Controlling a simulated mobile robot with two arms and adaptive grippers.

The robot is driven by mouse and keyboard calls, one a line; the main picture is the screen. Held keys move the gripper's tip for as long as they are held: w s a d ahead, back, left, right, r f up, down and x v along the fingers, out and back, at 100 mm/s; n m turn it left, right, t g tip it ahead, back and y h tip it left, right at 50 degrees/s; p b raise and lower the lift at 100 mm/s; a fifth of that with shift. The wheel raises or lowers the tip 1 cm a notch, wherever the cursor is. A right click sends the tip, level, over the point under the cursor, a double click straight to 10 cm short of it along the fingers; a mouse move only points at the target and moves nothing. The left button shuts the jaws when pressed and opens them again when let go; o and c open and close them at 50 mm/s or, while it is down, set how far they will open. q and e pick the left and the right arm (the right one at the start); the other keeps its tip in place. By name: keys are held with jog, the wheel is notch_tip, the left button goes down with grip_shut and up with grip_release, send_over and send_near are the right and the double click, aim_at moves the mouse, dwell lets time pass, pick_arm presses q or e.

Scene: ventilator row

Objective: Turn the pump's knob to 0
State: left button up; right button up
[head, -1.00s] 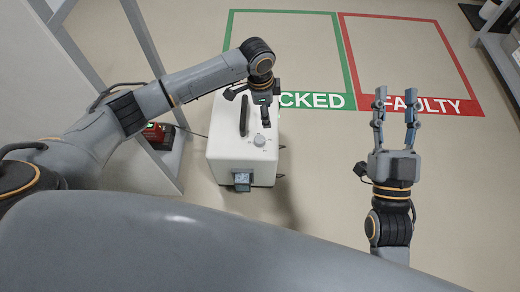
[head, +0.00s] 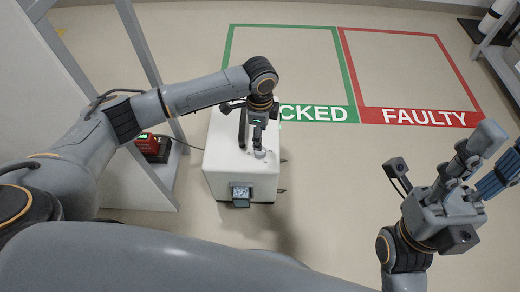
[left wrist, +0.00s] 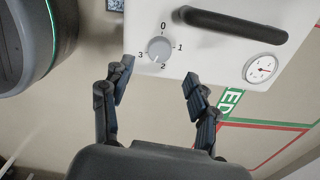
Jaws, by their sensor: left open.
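The pump (head: 222,158) is a white box on the floor, with a dark handle (head: 242,128) on top. Its round grey knob (head: 260,154) also shows in the left wrist view (left wrist: 159,49), ringed by the numbers 0, 1, 2 and 3. A pale mark on the knob seems to lie on its lower side, towards 2; it is too small to be sure. My left gripper (head: 259,142) is over the pump's top, close to the knob. In the left wrist view its fingers (left wrist: 158,84) are apart and empty, short of the knob. My right gripper (head: 492,160) is open and empty at the right.
A round gauge (left wrist: 262,68) sits beside the handle. A small screen box (head: 241,196) is on the pump's near side. A red device (head: 152,146) stands by a grey frame at the left. Green and red (head: 420,117) floor zones lie beyond, clear.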

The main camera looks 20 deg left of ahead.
pick_arm(q)
notch_tip(320, 180, down, 7)
jog(key=shift+r+b, duration=0.1)
jog(key=shift+b, duration=1.15)
jog(key=shift+f, duration=0.55)
jog(key=c, duration=1.2)
